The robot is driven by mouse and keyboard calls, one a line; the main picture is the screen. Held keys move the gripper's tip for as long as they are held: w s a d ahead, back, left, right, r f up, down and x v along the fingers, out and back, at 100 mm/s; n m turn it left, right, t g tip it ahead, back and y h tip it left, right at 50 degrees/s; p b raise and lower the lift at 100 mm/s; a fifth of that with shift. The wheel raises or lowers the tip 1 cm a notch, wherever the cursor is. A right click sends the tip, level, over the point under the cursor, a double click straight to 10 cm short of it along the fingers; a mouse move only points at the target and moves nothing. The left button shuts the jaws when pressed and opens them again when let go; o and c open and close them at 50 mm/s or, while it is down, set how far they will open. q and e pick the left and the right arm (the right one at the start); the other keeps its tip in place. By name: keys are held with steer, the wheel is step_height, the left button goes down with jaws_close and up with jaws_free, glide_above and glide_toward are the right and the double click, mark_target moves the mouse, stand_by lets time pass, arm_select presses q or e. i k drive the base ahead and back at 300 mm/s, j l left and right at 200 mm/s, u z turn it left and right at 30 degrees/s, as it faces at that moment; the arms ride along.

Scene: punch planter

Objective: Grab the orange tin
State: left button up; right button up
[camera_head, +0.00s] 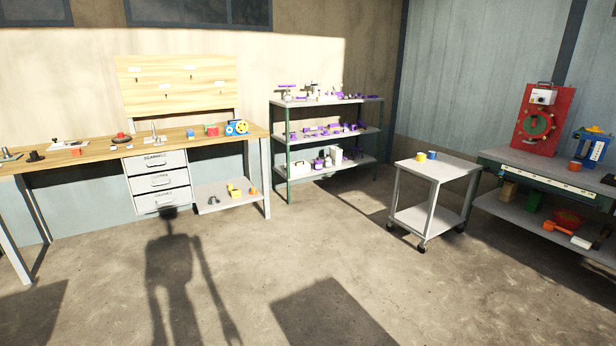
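A small orange-yellow tin (421,157) stands on the top shelf of a grey wheeled cart (440,170), right of the middle in the head view. A small blue tin (432,155) stands close beside it on the right. Another small orange, round item (575,164) is on the green workbench at the far right; it is too small to tell what it is. Neither of my grippers is in view.
A wooden workbench (90,153) with drawers stands at the left. A shelf rack (325,137) with purple items stands at the back. A red panel (537,120) stands on the green workbench (545,173) at right. The concrete floor between is clear, with shadows.

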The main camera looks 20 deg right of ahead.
mark_target(574, 167)
steer(key=i+j+z, duration=0.3)
steer(key=i, duration=0.25)
steer(key=i+j+z, duration=0.35)
steer(key=i+j, duration=0.15)
steer(key=j, duration=0.15)
steer(key=i+l+z, duration=0.25)
steer(key=i+z, duration=0.75)
steer(key=i+j+z, duration=0.1)
steer(key=i+z, duration=0.7)
steer(key=i, duration=2.4)
